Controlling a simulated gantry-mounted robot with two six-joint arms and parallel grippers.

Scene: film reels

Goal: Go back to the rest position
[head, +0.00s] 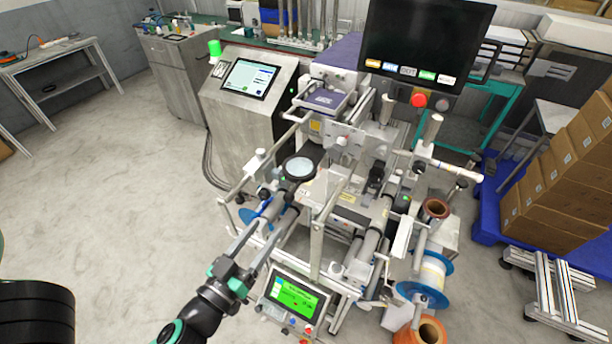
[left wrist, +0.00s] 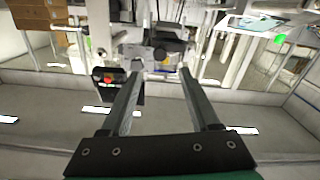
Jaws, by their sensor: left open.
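My left gripper (head: 276,215) reaches in from the lower left in the head view, in front of the labelling machine (head: 340,150). Its two long fingers are apart, with nothing seen between them. In the left wrist view the left gripper (left wrist: 162,72) is also open and empty, with the machine beyond its tips. A white film reel with blue flanges (head: 432,272) sits on the machine's right side. A blue-flanged reel (head: 248,216) on the left side is partly hidden by the fingers. My right gripper is not in view.
A green-lit control panel (head: 296,297) stands close to the right of my left gripper. An orange-brown roll (head: 431,330) is at the bottom. Boxes (head: 560,180) stand on a blue pallet (head: 487,215) at right. The floor (head: 110,200) at left is clear.

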